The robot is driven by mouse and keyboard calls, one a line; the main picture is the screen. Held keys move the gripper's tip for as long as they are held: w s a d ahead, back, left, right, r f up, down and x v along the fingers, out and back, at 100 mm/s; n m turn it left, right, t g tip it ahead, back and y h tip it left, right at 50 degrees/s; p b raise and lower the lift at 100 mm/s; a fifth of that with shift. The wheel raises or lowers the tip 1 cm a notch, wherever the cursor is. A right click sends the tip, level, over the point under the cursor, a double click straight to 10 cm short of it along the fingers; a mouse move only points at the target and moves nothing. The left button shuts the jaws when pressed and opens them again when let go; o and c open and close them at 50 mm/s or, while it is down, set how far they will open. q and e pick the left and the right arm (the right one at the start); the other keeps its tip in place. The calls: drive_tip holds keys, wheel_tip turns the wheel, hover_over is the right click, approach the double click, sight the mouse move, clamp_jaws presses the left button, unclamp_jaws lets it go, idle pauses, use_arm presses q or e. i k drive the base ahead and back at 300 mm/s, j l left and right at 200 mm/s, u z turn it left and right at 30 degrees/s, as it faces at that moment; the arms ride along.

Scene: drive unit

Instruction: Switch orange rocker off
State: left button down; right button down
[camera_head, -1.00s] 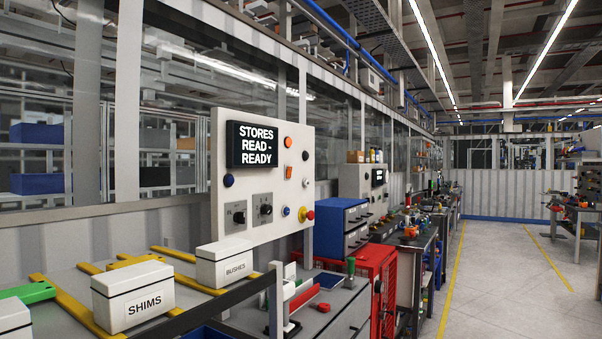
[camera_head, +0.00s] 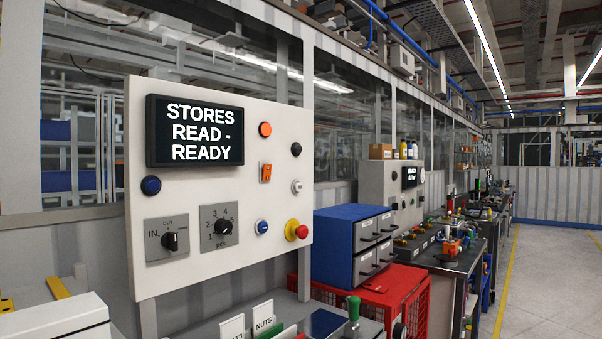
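The orange rocker (camera_head: 266,173) is a small upright switch on the white control panel (camera_head: 205,270), right of the black display (camera_head: 195,131) reading "STORES READ - READY". It sits below a round orange button (camera_head: 265,129). The rocker is too small to tell which way it is tipped. Neither of my grippers shows in the head view.
The panel also carries a blue knob (camera_head: 151,185), two rotary selectors (camera_head: 219,227), a blue button (camera_head: 262,226) and a red button on yellow (camera_head: 297,230). A blue drawer cabinet (camera_head: 353,245) stands right of it. The floor aisle (camera_head: 540,290) at right is clear.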

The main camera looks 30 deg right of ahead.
sight(266, 171)
drive_tip(key=i+l, duration=0.15)
drive_tip(key=l, duration=0.25)
drive_tip(key=i+l, duration=0.1)
drive_tip(key=l, duration=0.3)
drive_tip(key=i+l, duration=0.15)
drive_tip(key=l, duration=0.25)
drive_tip(key=i+l, duration=0.15)
drive_tip(key=l, duration=0.2)
